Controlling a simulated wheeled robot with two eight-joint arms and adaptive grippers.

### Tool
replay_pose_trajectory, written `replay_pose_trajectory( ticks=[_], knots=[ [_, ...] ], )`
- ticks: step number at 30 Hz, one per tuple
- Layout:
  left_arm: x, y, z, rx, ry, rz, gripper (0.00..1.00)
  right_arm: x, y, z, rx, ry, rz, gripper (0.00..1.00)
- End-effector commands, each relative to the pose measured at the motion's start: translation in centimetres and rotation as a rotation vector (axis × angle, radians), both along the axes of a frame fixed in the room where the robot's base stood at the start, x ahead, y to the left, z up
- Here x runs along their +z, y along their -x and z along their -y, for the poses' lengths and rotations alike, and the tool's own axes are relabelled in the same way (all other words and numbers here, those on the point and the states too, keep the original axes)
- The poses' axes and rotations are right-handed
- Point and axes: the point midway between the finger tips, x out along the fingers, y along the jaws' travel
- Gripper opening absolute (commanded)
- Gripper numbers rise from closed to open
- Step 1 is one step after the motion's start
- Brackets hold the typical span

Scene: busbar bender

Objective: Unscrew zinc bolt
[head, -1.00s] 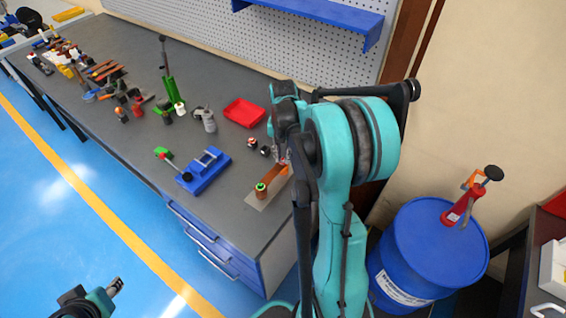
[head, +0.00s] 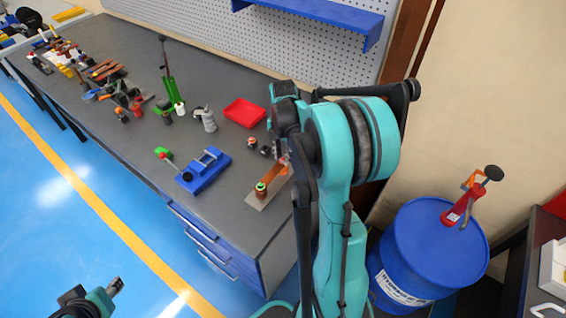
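My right arm reaches over the right end of the workbench, and its wrist and gripper (head: 284,158) are above a small grey plate (head: 253,202). The fingertips are mostly hidden behind the arm, so their opening does not show. A copper-coloured bar (head: 273,175) lies over the plate just below this gripper, with a short copper-brown cylinder with a green top (head: 261,189) at its near end. I cannot make out the zinc bolt; it is too small or hidden by my arm. My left gripper (head: 115,287) is low at the left, over the floor, away from the bench.
A blue fixture (head: 204,172) stands left of the plate. Small dark parts (head: 252,144), a red tray (head: 244,113), a grey bottle-like item (head: 207,119) and a green jack-like tool (head: 172,91) are behind. A blue drum (head: 425,250) stands on the right.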

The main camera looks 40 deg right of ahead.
Motion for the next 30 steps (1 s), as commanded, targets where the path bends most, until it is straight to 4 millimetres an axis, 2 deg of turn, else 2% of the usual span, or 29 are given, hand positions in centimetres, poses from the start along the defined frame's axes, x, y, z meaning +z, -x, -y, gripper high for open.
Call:
replay_pose_trajectory(
  ticks=[10, 18, 21, 30],
  knots=[
    [0.0, 0.0, 0.0, 0.0, 0.0, 0.0, 0.4, 0.0, 0.0, 0.0, -0.038, 0.0, 0.0, 0.24],
    [0.0, 0.0, 0.0, 0.0, 0.0, 0.0, 0.4, 0.0, 0.0, -0.01, -0.411, 0.0, 0.0, 0.24],
    [0.0, 0.0, 0.0, 0.0, 0.0, 0.0, 0.4, 0.0, 0.0, -0.01, -0.494, 0.0, 0.0, 0.24],
    [0.0, 0.0, 0.0, 0.0, 0.0, 0.0, 0.4, 0.0, 0.0, -0.01, -0.517, 0.0, 0.0, 0.24]
  ],
)
